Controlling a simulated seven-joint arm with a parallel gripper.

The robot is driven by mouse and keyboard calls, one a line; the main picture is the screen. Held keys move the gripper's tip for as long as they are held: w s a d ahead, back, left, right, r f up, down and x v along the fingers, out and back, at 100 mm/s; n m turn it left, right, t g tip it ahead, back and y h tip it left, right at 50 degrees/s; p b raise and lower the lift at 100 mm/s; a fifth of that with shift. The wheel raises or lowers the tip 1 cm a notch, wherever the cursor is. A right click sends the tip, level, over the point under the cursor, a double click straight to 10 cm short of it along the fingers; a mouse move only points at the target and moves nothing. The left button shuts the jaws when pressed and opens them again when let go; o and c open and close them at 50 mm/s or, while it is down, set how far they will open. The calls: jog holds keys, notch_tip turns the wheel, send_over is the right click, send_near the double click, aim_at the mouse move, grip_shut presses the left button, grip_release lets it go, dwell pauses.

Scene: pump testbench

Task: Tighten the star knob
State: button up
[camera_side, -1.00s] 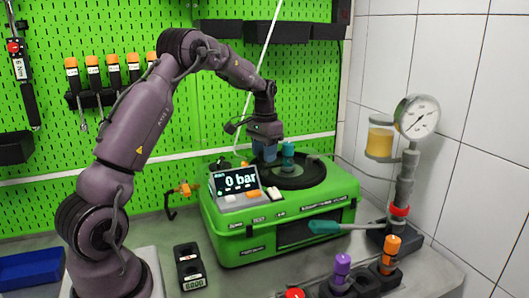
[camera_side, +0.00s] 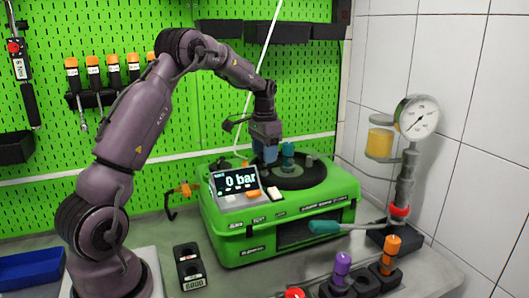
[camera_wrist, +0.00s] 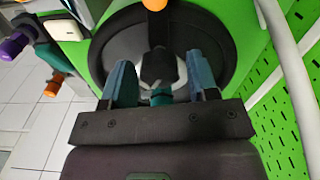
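My gripper (camera_side: 268,155) is over the black round plate on the green case, left of a teal upright fitting (camera_side: 287,155). In the wrist view my gripper's two blue fingers (camera_wrist: 161,82) stand well apart. A dark knob-like part (camera_wrist: 159,66) shows between and beyond them, over a pale ring at the plate's middle. A teal part (camera_wrist: 160,97) is also in the gap, close to the gripper. The fingers do not visibly press on either part. I cannot make out a clear star shape, and contact depth is hard to judge.
The green case (camera_side: 300,222) carries a display (camera_side: 236,181) reading 0 bar. Purple and orange-topped tools (camera_side: 342,266) stand in front. A green pegboard is behind.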

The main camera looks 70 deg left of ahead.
jog(key=shift+o, duration=0.5)
notch_tip(320, 180, up, 13)
dwell(0.7)
